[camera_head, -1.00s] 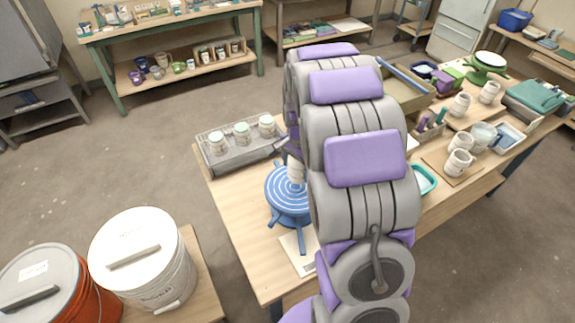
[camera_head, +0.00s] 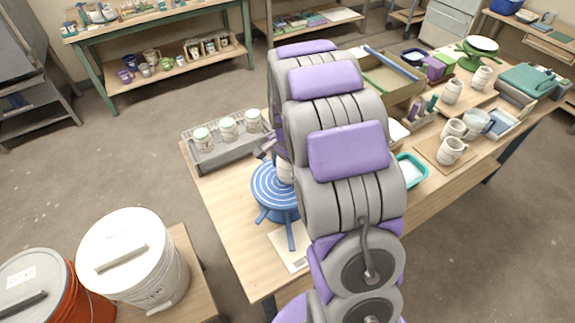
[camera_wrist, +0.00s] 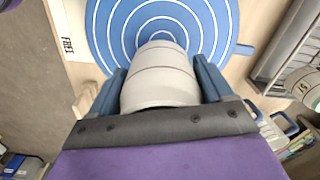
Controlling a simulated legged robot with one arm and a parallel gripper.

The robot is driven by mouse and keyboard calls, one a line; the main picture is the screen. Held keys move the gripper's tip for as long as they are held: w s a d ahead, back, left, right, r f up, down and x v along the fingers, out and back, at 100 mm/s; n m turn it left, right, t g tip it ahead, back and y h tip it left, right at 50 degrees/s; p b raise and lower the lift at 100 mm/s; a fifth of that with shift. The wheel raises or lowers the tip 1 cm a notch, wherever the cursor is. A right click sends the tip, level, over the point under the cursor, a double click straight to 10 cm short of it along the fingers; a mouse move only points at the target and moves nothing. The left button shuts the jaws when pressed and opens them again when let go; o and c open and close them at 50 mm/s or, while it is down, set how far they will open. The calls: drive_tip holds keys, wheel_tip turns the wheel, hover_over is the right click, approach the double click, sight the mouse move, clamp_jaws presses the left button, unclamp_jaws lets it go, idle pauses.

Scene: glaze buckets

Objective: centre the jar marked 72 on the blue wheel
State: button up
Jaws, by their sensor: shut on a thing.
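The blue wheel (camera_head: 264,197) with white rings stands on the near part of the wooden table; its top fills the upper part of the wrist view (camera_wrist: 105,28). A pale grey, banded jar (camera_wrist: 160,82) is between the blue fingers of my gripper (camera_wrist: 160,88), which is shut on it. The jar covers the middle of the rings in the wrist view. In the head view only a strip of this jar (camera_head: 285,173) shows over the wheel, beside my arm. I cannot see its number, nor tell whether it touches the wheel.
A grey tray (camera_head: 222,157) with three pale-green-topped jars stands behind the wheel. A printed card (camera_head: 287,249) lies in front of it. A teal-rimmed tub (camera_head: 411,170) and several mugs (camera_head: 452,150) are right of my arm. White (camera_head: 135,262) and orange (camera_head: 85,290) buckets stand at the left front.

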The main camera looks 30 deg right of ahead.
drive_tip(key=a, duration=0.4)
drive_tip(key=shift+a+r, duration=0.25)
drive_tip(key=shift+d+f, duration=0.2)
drive_tip(key=shift+d, duration=1.4)
drive_tip(key=shift+a+r+p, duration=0.1)
drive_tip(key=shift+a+p, duration=0.2)
drive_tip(key=shift+a, duration=1.25)
drive_tip(key=shift+d+f, duration=0.15)
drive_tip(key=shift+d, duration=0.65)
drive_tip(key=shift+d+f, duration=0.15)
drive_tip(key=shift+d, duration=0.6)
drive_tip(key=shift+a+r, duration=0.1)
drive_tip(key=shift+a, duration=1.1)
drive_tip(key=shift+d+f, duration=0.2)
drive_tip(key=shift+d, duration=1.15)
drive_tip(key=shift+s+a+p, duration=0.1)
drive_tip(key=shift+a+p, duration=0.25)
drive_tip(key=shift+a, duration=0.25)
drive_tip(key=shift+d+f, duration=0.15)
drive_tip(key=shift+d, duration=0.7)
drive_tip(key=o, duration=0.9)
drive_tip(key=shift+a, duration=0.15)
drive_tip(key=o, duration=0.3)
drive_tip(key=shift+a, duration=0.45)
drive_tip(key=shift+d, duration=0.1)
